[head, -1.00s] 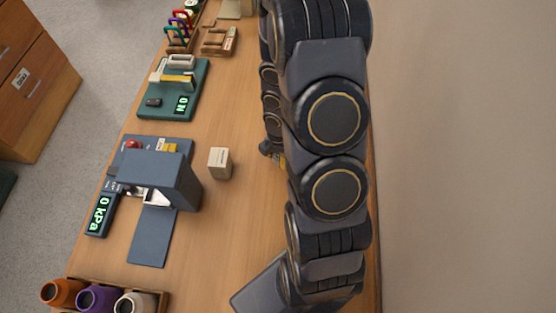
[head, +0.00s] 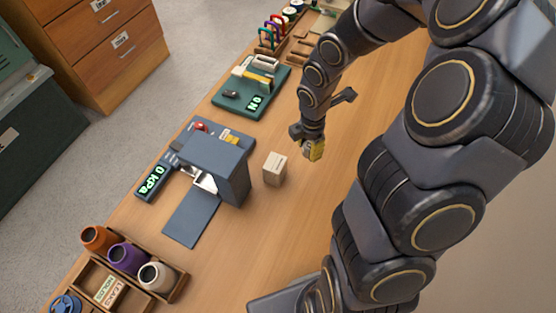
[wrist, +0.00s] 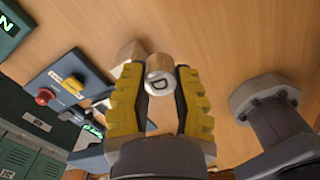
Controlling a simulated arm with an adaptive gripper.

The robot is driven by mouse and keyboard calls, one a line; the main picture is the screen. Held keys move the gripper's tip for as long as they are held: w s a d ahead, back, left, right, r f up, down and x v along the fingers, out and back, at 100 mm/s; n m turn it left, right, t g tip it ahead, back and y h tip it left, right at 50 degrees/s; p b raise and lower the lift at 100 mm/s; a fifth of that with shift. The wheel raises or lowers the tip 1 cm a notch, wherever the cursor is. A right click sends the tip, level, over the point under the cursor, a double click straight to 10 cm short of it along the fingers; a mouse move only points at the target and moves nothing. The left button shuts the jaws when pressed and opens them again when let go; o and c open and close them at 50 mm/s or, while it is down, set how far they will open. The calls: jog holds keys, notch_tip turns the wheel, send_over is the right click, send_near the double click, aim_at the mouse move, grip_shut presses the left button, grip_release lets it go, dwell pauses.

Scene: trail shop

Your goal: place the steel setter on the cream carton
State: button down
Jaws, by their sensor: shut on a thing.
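My gripper (head: 312,152) is above the wooden bench, a little right of and beyond the cream carton (head: 275,169) in the head view. In the wrist view its yellow-padded fingers (wrist: 160,90) are shut on the steel setter (wrist: 159,78), a short cylinder with a letter D on its pale end. The setter is not clearly visible in the head view. The carton is a small upright box standing on the bench. In the wrist view it shows partly behind the setter and left finger (wrist: 130,53), apart from the setter as far as I can tell.
A blue-grey press with a kPa display (head: 222,165) stands close left of the carton. A green scale (head: 250,90) lies farther back. A wooden tray with several jars (head: 179,287) is at the front left. Bare bench lies right of the carton.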

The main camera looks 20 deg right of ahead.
notch_tip(320, 180, up, 3)
jog(key=n, duration=0.1)
send_over(275, 162)
jog(key=shift+s+a+f, duration=0.1)
jog(key=shift+f, duration=3.9)
jog(key=shift+f, duration=0.15)
jog(key=c, duration=0.9)
grip_release()
